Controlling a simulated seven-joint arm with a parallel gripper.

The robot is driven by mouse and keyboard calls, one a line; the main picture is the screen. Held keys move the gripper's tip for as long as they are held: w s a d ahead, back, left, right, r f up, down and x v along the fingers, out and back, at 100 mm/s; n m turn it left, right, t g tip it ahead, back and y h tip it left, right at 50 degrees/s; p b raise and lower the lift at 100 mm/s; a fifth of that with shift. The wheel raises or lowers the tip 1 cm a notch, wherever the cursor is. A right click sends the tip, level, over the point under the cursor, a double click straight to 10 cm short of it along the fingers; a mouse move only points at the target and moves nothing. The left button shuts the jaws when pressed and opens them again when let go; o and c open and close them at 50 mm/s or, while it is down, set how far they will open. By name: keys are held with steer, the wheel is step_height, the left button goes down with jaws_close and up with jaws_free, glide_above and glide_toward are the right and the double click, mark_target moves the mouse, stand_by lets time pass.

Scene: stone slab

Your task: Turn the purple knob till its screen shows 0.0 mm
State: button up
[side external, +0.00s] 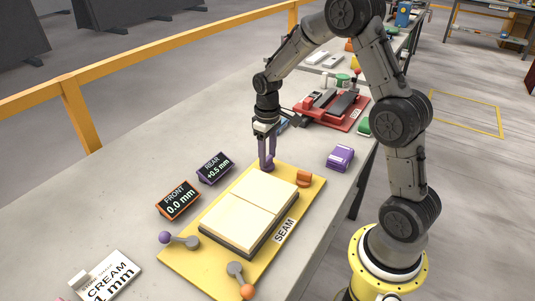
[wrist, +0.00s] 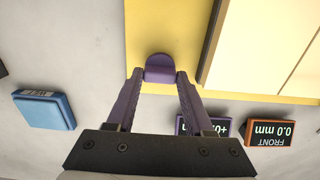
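The purple knob (side external: 267,166) sits at the far left corner of the yellow board (side external: 188,261); it also shows in the wrist view (wrist: 160,70). My gripper (side external: 266,160) points down over it. In the wrist view, my gripper's purple fingertips (wrist: 159,76) stand one on each side of the knob, very close to its sides. Whether they touch it I cannot tell. The purple REAR screen (side external: 214,168) reads +0.5 mm. In the wrist view this screen (wrist: 201,126) is partly hidden behind a finger. The orange FRONT screen (side external: 178,201) reads 0.0 mm.
Two cream slabs (side external: 248,205) lie side by side on the board. An orange knob (side external: 304,178) is at its right corner. Levers with a purple ball (side external: 165,237) and an orange ball (side external: 247,292) are at its near end. A purple box (side external: 341,157) and a red device (side external: 335,108) stand beyond.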

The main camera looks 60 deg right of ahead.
jaws_close()
steer(key=shift+m, duration=0.3)
steer(key=m, duration=0.4)
steer(key=shift+r+m, duration=0.1)
steer(key=shift+m, duration=2.5)
steer(key=o, duration=0.7)
jaws_free()
